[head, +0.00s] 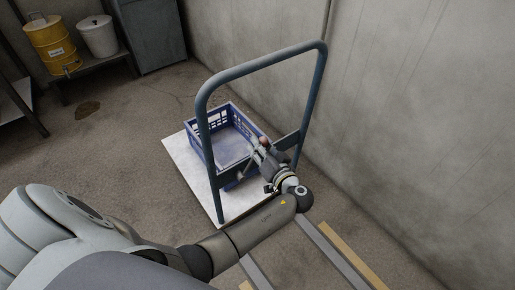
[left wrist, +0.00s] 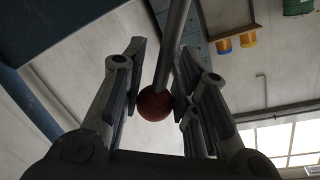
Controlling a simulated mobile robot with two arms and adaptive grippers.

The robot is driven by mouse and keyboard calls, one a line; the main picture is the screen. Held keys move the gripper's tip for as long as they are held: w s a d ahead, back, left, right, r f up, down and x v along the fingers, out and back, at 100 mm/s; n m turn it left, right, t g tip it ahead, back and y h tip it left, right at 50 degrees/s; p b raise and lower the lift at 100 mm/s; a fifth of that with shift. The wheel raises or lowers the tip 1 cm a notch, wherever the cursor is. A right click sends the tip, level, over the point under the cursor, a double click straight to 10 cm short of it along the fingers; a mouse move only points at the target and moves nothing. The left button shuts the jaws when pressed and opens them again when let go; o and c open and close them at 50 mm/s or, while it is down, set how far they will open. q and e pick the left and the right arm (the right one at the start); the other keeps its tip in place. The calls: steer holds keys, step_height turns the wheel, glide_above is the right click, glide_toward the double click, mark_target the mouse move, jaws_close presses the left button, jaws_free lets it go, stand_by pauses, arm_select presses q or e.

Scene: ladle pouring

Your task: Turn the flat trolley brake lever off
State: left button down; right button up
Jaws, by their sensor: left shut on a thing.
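The flat trolley has a pale deck (head: 178,147) and a tall blue-grey push handle (head: 203,138). My left gripper (head: 264,149) reaches in beside the handle's lower crossbar. In the left wrist view, the brake lever is a grey rod (left wrist: 172,42) with a red ball knob (left wrist: 155,104). The rod and knob lie between the fingers of my left gripper (left wrist: 160,62), which is shut on the lever. My right gripper is in neither view.
A blue crate (head: 202,150) stands on the deck behind the handle. A concrete wall (head: 400,120) rises close on the right. A yellow drum (head: 50,43) and a white bucket (head: 97,36) stand on a shelf at the back left. Floor to the left is clear.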

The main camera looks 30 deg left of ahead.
arm_select(q)
steer(key=shift+w, duration=0.1)
steer(key=c, duration=1.1)
jaws_free()
steer(key=shift+d, duration=0.1)
steer(key=v, duration=1.2)
steer(key=shift+c, duration=0.4)
